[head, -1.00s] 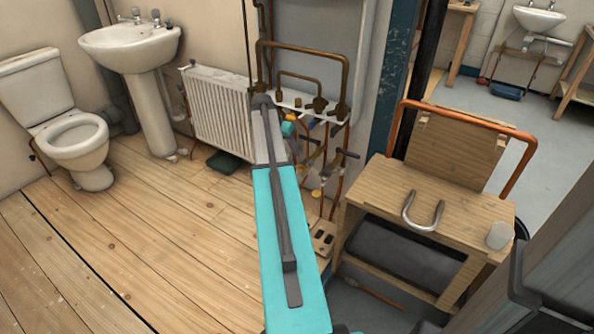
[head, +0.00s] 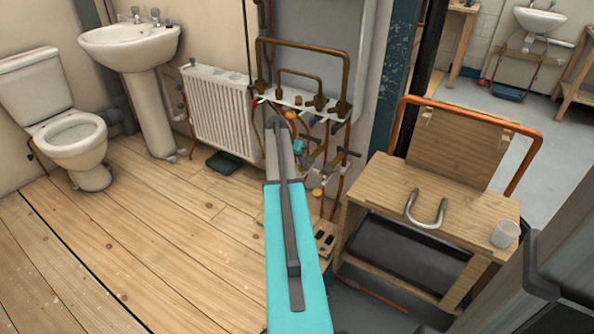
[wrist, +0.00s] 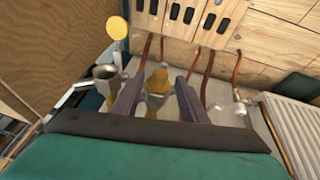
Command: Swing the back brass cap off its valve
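In the wrist view a brass cap (wrist: 157,78) sits on a valve between the two dark fingers of my gripper (wrist: 157,97). The fingers are apart, with gaps on both sides of the cap, so my gripper looks open. To the left is another valve (wrist: 106,73) with an open cup-like top. A round yellow disc (wrist: 117,27) stands off above it; it also shows in the head view (head: 317,193). In the head view my arm hides part of the pipework, and the fingers are hard to make out.
Brass pipe loops (head: 302,45) rise behind the valves, with copper pipes below. A white radiator (head: 217,112) stands to the left. The floor at left is clear.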

